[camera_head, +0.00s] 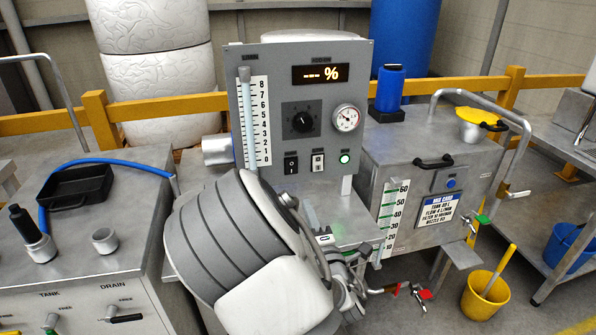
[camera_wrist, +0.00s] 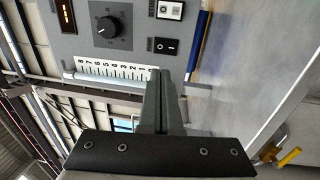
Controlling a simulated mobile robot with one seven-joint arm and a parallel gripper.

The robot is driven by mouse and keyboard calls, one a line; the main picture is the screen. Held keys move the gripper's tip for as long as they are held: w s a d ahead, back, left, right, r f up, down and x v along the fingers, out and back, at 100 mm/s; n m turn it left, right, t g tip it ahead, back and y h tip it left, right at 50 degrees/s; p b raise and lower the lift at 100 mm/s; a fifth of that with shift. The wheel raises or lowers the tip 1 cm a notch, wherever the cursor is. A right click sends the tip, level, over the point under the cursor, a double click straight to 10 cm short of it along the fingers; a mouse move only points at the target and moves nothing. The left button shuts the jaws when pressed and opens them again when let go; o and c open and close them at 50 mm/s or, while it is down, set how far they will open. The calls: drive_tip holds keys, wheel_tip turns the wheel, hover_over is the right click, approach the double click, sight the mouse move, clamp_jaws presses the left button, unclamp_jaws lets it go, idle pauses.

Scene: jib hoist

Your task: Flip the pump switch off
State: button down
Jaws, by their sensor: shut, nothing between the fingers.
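The grey control panel (camera_head: 270,90) faces me at the centre of the head view. Low on it sit a black rocker switch (camera_head: 291,163) and a pale switch (camera_head: 317,161); their labels are too small to read, so I cannot tell which is the pump switch. In the wrist view the black switch (camera_wrist: 166,46) and the pale switch (camera_wrist: 170,10) also show, with the panel turned sideways. My gripper (camera_wrist: 160,75) is shut and empty, its tips below the black switch in that picture, apart from it. In the head view my arm hides most of the gripper.
The panel also carries a display (camera_head: 321,75), a knob (camera_head: 302,121), a gauge (camera_head: 346,118), a lit green button (camera_head: 344,158) and a level scale (camera_head: 258,122). A metal tank (camera_head: 400,155) stands at right, a bench with a black tray (camera_head: 75,184) at left.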

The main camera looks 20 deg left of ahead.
sight(292, 163)
drive_tip(key=x, duration=1.4)
drive_tip(key=shift+b, duration=0.4)
drive_tip(key=shift+w, duration=0.1)
drive_tip(key=shift+w+a+r+b, duration=0.1)
drive_tip(key=shift+w+b, duration=0.05)
drive_tip(key=shift+b, duration=0.3)
drive_tip(key=shift+r, duration=0.15)
